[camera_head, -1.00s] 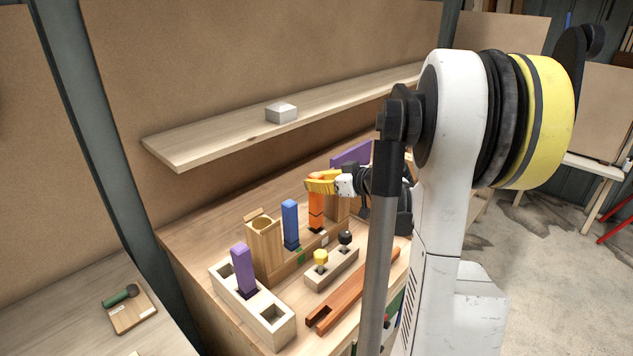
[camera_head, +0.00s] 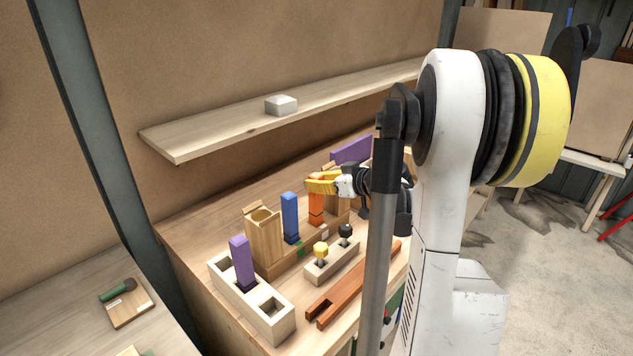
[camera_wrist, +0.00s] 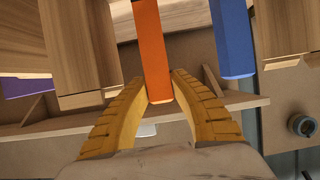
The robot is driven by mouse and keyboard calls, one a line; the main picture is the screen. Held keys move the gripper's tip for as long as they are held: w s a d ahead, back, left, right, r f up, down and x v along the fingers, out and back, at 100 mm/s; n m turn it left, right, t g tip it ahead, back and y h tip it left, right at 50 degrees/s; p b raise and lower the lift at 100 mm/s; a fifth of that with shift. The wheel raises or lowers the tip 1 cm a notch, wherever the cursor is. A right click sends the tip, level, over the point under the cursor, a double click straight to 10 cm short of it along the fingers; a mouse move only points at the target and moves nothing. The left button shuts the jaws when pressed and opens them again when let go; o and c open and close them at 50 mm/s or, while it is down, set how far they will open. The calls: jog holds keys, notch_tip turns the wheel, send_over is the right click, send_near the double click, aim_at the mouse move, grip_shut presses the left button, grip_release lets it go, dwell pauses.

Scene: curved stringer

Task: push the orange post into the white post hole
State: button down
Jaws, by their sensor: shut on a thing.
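The orange post (camera_head: 316,211) stands upright at a long wooden block, by a small white mark (camera_head: 325,231) on the block's front. The white hole itself is hidden by the post. My gripper (camera_head: 318,184) is at the top of the post, its yellow fingers shut on it. In the wrist view the orange post (camera_wrist: 152,50) runs up between the two fingertips of my gripper (camera_wrist: 158,88). A blue post (camera_head: 290,217) stands left of it, by a green mark (camera_head: 299,251); it also shows in the wrist view (camera_wrist: 232,40).
A hollow wooden box (camera_head: 264,240) stands left of the blue post. A purple post (camera_head: 242,262) stands in a pale block in front. A pale block with yellow and black knobs (camera_head: 331,264) and a reddish slotted bar (camera_head: 352,285) lie nearer. A shelf (camera_head: 220,130) hangs behind.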

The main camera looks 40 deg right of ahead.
jog(key=shift+f+b, duration=0.5)
jog(key=shift+f, duration=0.2)
jog(key=c, duration=1.2)
grip_release()
jog(key=a+v, duration=0.1)
jog(key=v, duration=1.1)
jog(key=shift+d, duration=0.45)
jog(key=shift+r, duration=0.1)
